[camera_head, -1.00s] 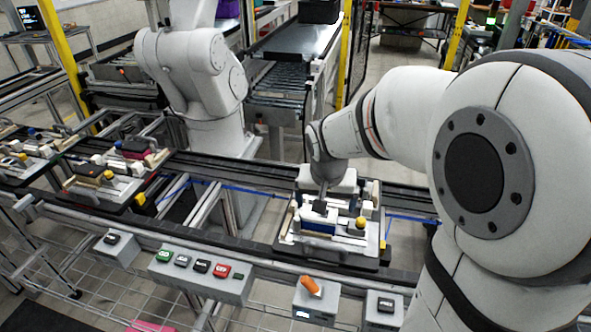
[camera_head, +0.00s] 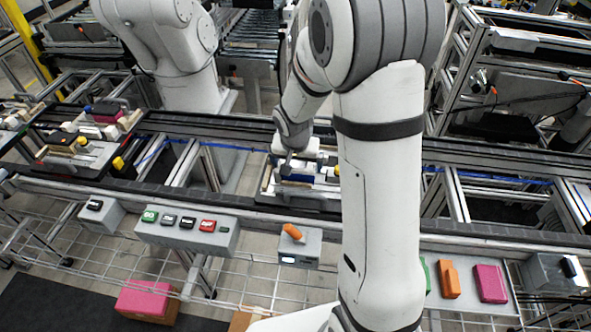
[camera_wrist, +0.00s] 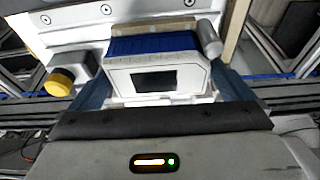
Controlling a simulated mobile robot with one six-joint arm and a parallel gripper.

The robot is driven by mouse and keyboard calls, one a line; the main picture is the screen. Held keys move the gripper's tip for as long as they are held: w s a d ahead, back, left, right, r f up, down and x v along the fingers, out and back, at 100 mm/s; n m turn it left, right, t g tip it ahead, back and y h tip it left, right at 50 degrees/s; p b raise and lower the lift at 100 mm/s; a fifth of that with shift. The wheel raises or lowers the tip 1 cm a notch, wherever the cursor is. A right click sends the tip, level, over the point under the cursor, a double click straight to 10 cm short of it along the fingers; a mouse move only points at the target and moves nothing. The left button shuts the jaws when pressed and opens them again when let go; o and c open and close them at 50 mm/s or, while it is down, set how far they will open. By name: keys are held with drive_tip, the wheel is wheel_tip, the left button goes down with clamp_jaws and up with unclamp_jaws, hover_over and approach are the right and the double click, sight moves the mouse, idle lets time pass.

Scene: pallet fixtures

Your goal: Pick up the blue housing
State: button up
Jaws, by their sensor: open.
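The blue housing (camera_wrist: 155,44) lies on a pallet fixture; the wrist view shows its blue top and a white front piece with a dark window. In the head view a small part of the blue housing (camera_head: 299,178) shows below my gripper (camera_head: 289,162); my arm hides much of the fixture. In the wrist view the dark blue-grey fingers of my gripper (camera_wrist: 161,90) stand apart, one on each side of the white front piece. The jaws are open; whether they touch anything I cannot tell.
A yellow knob (camera_wrist: 60,81) on a block and a grey cylinder (camera_wrist: 208,38) flank the housing closely. Another loaded pallet (camera_head: 75,155) sits left on the conveyor. A button box (camera_head: 187,230) and an orange-switch box (camera_head: 294,245) stand in front. Another robot arm (camera_head: 170,50) stands behind.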

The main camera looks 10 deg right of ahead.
drive_tip(key=shift+f, duration=0.2)
drive_tip(key=shift+c, duration=0.3)
drive_tip(key=c, duration=0.7)
